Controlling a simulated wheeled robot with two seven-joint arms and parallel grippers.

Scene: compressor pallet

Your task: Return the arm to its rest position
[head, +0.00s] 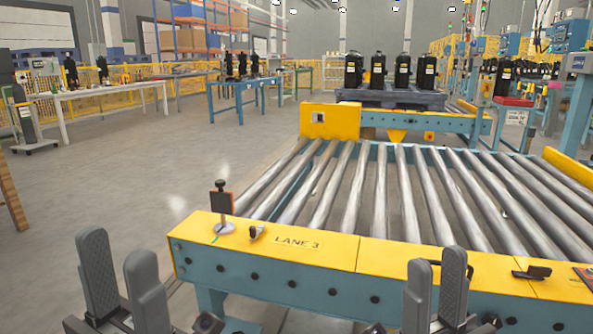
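My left gripper (118,252) shows at the bottom left, with two grey fingers pointing up. The fingers stand apart with nothing between them, left of the near end of the conveyor. My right gripper (436,263) shows at the bottom, right of centre, in front of the yellow edge of the conveyor. Its fingers are also apart, with a narrower gap in this view, and I see nothing held. Most of both arms is out of view.
The roller conveyor (350,200) marked LANE 3 fills the space ahead; its rollers are empty. An orange-and-black device (221,202) stands on its near left corner. Black compressors (377,70) stand on a pallet (390,97) at the far end. Open floor (130,170) lies left.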

